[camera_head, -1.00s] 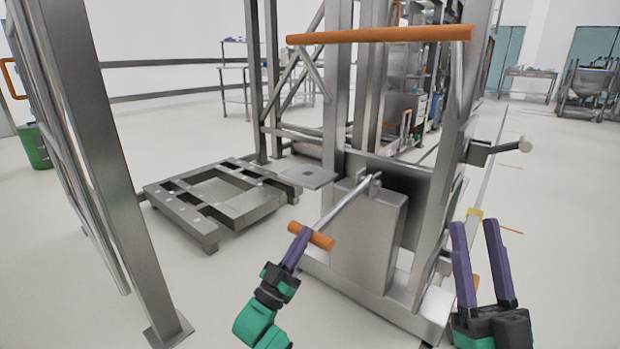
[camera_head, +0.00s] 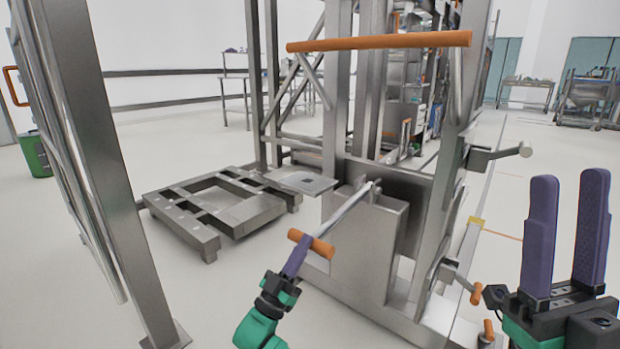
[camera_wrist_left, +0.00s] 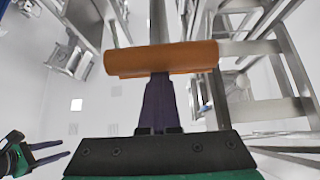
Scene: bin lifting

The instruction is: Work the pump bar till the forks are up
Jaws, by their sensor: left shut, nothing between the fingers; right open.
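The pump bar (camera_head: 345,215) is a grey rod rising from the lifter's steel housing (camera_head: 365,250), with an orange crossgrip (camera_head: 311,244) at its near end. My left gripper (camera_head: 297,255) is shut with nothing between its fingers. Its tips are at the crossgrip; the left wrist view shows the crossgrip (camera_wrist_left: 162,58) across the fingertips (camera_wrist_left: 158,85). I cannot tell how firmly they touch. My right gripper (camera_head: 568,190) is open and empty, pointing up at the right. A flat grey plate (camera_head: 303,183), perhaps part of the forks, sits low behind the housing.
A low steel pallet frame (camera_head: 215,212) lies on the floor at left. A steel post (camera_head: 105,170) stands nearer. An orange push bar (camera_head: 380,41) crosses above the housing. A crank handle (camera_head: 500,153) sticks out right. Floor between post and housing is clear.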

